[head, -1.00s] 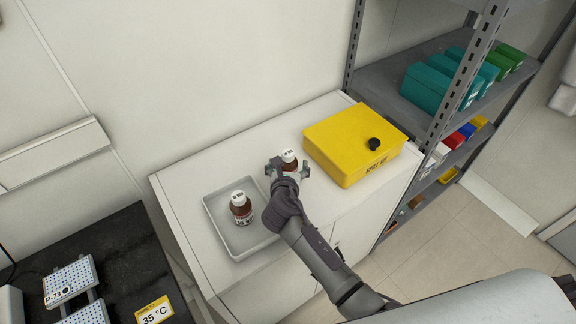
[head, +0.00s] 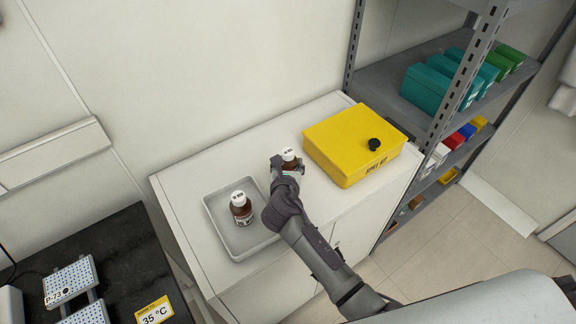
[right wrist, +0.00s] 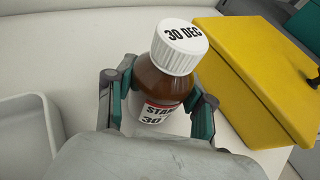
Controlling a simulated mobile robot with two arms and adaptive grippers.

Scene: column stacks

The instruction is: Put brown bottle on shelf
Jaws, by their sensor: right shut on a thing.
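A brown bottle (head: 289,157) with a white cap stands on the white cabinet top between the grey tray and the yellow box. In the right wrist view the bottle (right wrist: 165,80) has "30 DEC" on its cap. My right gripper (head: 287,167) is shut on it, a finger on each side; its fingers also show in the right wrist view (right wrist: 160,100). A second brown bottle (head: 241,208) stands in the grey tray (head: 218,228). The grey metal shelf unit (head: 388,86) stands at the right. My left gripper is not in view.
The yellow box (head: 345,138) with a black knob sits close right of the held bottle. Teal boxes (head: 425,88) and green boxes fill part of an upper shelf; small coloured bins (head: 467,131) are lower. A dark bench (head: 110,250) is at the lower left.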

